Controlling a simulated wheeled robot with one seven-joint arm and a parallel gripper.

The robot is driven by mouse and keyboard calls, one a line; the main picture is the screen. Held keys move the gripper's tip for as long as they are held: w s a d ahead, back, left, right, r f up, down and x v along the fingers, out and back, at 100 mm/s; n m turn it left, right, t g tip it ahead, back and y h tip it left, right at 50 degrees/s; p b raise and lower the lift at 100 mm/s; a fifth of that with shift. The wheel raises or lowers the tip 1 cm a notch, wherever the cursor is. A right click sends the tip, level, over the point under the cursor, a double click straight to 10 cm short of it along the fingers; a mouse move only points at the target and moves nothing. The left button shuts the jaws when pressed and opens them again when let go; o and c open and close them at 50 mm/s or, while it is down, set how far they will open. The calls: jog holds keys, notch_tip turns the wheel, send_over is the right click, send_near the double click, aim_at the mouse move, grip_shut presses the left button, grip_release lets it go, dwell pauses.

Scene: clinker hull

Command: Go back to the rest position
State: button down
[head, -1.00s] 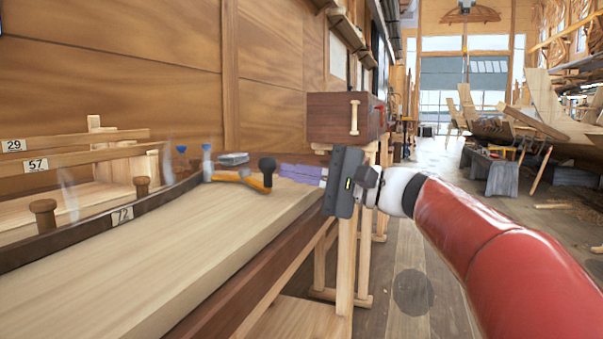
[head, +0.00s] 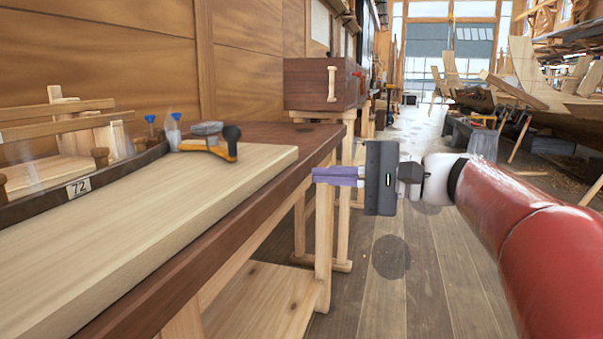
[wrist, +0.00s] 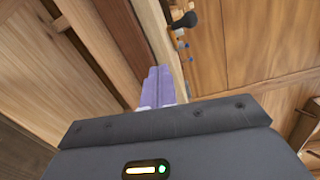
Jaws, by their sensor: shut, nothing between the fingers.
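My gripper (head: 316,175) shows in the head view at the end of my red arm, its purple fingers pointing left. The fingers are together with nothing between them. It is in the air beside the right edge of the workbench (head: 262,190), apart from the things on the bench. In the wrist view the purple fingers (wrist: 158,86) are also shut and empty, with the bench edge beyond them.
A pale board (head: 150,215) lies on the bench with an orange-handled tool (head: 222,152) at its far end. A wooden chest (head: 318,84) stands on a support behind. Open plank floor (head: 400,285) lies to the right, with a boat hull (head: 560,118) further back.

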jog(key=s+a+f+h+p, duration=0.2)
jog(key=s+f+h, duration=0.3)
jog(key=s+f, duration=0.15)
jog(key=s+d+f+n+h+p, duration=0.5)
jog(key=s+d+f+h, duration=0.5)
jog(key=s+f, duration=0.3)
jog(key=shift+s+f+h, duration=0.4)
jog(key=shift+f+h, duration=0.1)
jog(key=shift+h, duration=0.4)
jog(key=shift+n, duration=0.3)
